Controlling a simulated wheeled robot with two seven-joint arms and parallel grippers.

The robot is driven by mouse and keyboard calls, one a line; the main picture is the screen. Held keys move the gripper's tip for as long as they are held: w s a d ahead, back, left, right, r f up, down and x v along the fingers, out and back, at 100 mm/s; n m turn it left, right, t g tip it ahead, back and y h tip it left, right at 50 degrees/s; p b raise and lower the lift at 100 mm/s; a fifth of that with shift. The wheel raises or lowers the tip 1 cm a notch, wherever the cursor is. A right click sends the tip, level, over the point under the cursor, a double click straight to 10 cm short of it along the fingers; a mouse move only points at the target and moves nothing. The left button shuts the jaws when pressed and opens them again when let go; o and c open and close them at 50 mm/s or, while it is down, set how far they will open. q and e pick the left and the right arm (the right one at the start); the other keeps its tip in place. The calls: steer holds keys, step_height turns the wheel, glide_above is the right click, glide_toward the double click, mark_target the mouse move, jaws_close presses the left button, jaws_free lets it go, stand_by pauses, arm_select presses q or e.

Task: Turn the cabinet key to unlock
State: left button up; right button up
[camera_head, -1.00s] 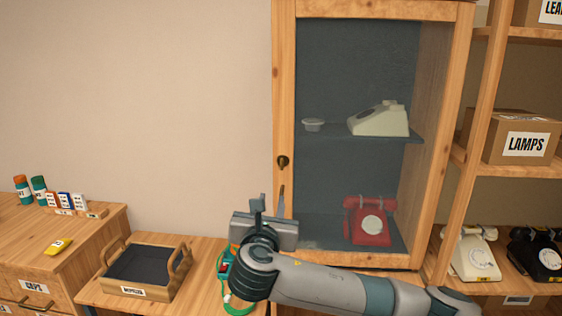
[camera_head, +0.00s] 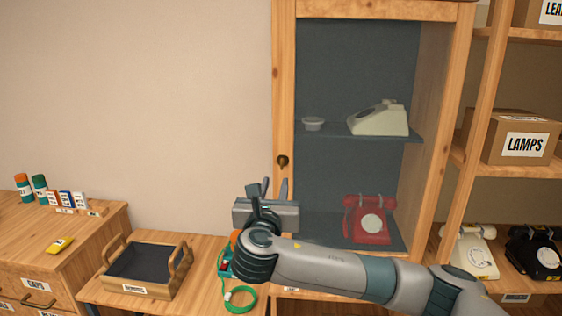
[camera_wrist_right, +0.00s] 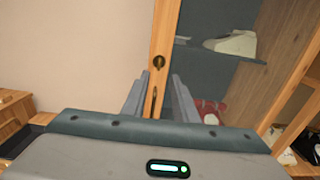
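The cabinet (camera_head: 284,70) has a wooden-framed glass door, which appears shut. A dark round brass piece (camera_head: 282,161) sits on its left frame, and it also shows in the right wrist view (camera_wrist_right: 159,61). I cannot tell whether it is the key or a knob. Below it in the wrist view is a slim dark shape (camera_wrist_right: 153,101) on the frame, seen between my fingers; I cannot tell if it is a key. My right gripper (camera_head: 274,184) is open, fingers pointing up, just below the brass piece and apart from it. My left gripper is out of view.
Inside the cabinet are a red phone (camera_head: 369,220) and a cream phone (camera_head: 379,119). A wooden tray (camera_head: 181,264) stands on the lower bench at left. Shelves with a LAMPS box (camera_head: 522,140) stand at right.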

mark_target(281, 162)
steer(key=w+p, duration=0.1)
steer(key=w, duration=0.3)
steer(key=w+d+p, duration=0.1)
steer(key=w, duration=0.3)
steer(key=w+p, duration=0.1)
steer(key=w, duration=0.3)
steer(key=shift+w+d+r+p, duration=0.1)
steer(key=shift+w+d+p, duration=0.1)
steer(key=shift+p, duration=0.2)
steer(key=shift+w, duration=1)
jaws_close()
